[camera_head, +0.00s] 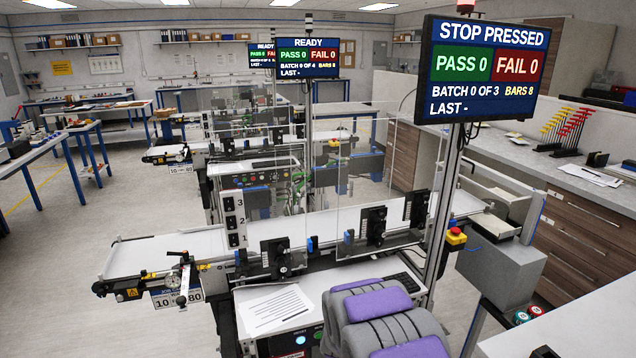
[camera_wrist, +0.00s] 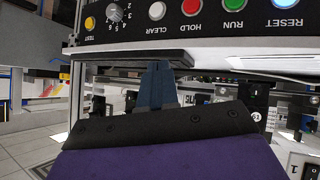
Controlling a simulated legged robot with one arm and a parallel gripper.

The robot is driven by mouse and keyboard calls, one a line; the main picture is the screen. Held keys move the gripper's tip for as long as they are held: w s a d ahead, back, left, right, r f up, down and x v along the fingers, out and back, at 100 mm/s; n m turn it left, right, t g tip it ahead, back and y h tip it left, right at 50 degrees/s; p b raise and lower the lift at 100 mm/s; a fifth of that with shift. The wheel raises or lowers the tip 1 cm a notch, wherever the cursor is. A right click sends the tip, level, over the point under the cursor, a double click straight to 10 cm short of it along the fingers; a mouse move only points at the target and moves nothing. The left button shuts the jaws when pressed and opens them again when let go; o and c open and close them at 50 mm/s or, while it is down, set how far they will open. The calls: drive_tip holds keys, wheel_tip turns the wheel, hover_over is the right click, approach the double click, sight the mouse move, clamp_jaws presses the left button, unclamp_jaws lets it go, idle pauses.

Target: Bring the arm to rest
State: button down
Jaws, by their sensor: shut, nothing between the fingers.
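In the wrist view my gripper (camera_wrist: 157,72) shows as a narrow blue-grey piece standing up from a black plate with a purple part below it. Its fingers are together, with nothing between them. In the head view purple and grey padded parts of mine fill the bottom centre, beside the near conveyor station. My fingertips cannot be made out there. In the wrist view the control panel (camera_wrist: 200,18), its lettering upside down, is at the top beyond the gripper. I cannot tell the exact gap.
The near conveyor (camera_head: 170,250) runs across behind the panel, with clear guards above. A paper sheet (camera_head: 275,308) lies left of my parts. The near screen (camera_head: 483,68) reads STOP PRESSED. A red stop button (camera_head: 456,233) stands right. A grey counter edge (camera_head: 575,335) is lower right. Floor is open left.

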drive_tip(key=s+r+g+y, duration=0.25)
drive_tip(key=s+r, duration=0.35)
drive_tip(key=s, duration=0.5)
drive_tip(key=s+r+g+y, duration=0.1)
drive_tip(key=s+r+g, duration=0.3)
drive_tip(key=s+r, duration=0.45)
drive_tip(key=s+d+r+g+h, duration=0.1)
drive_tip(key=s+d+r+g, duration=0.1)
drive_tip(key=s, duration=1.3)
drive_tip(key=s+d+r+m+g, duration=0.1)
drive_tip(key=s+d+r+g, duration=0.1)
drive_tip(key=s, duration=1.4)
drive_tip(key=shift+s+d+r+g+h, duration=0.2)
drive_tip(key=shift+d+g+h, duration=0.15)
drive_tip(key=shift+d+g, duration=0.4)
